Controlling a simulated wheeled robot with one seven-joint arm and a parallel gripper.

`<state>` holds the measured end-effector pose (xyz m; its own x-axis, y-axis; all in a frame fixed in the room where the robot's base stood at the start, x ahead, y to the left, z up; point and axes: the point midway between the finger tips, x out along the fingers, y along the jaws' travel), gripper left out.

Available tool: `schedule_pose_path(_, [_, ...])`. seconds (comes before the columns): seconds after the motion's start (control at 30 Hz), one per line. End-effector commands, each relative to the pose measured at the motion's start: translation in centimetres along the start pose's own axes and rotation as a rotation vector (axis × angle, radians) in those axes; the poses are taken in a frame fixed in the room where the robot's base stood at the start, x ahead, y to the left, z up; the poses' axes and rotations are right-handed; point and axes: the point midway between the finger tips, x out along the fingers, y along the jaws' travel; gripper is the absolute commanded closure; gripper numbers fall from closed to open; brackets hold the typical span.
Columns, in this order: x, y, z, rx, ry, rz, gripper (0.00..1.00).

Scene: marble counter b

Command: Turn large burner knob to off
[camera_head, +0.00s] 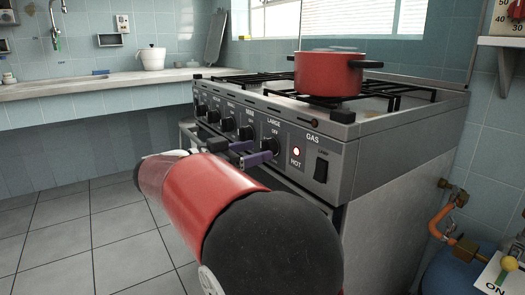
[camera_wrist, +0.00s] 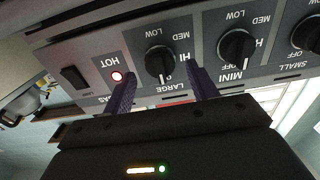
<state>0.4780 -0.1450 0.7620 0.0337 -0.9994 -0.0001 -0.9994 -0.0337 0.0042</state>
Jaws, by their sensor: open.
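The large burner knob (camera_head: 271,144) is black and round, on the stove's front panel under the label LARGE. In the wrist view, which shows the panel upside down, the knob (camera_wrist: 159,60) lies between my two purple fingers. My gripper (camera_head: 257,152) is open, its fingertips close to the panel, one on each side of the knob. In the wrist view my gripper (camera_wrist: 160,76) has gaps between both fingers and the knob. I cannot tell whether either finger touches it. The exact knob angle is hard to read.
The mini knob (camera_wrist: 236,46) is just beside one finger. A lit red HOT lamp (camera_head: 296,152) and a black rocker switch (camera_head: 321,170) are on the other side. A red pot (camera_head: 328,75) stands on the stove top. Open floor (camera_head: 75,235) is at left.

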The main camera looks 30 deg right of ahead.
Motion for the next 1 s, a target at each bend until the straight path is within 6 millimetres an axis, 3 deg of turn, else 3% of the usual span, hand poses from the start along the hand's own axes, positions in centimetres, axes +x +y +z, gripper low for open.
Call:
schedule_pose_path(0.43, [-4.4, -0.1, 0.1, 0.001, 0.001, -0.002, 0.42])
schedule_pose_path(0.87, [-5.0, 0.0, 0.0, 0.001, 0.0, -0.001, 0.42])
schedule_pose_path(1.0, [-6.4, -0.1, -0.1, 0.002, 0.0, -0.002, 0.42])
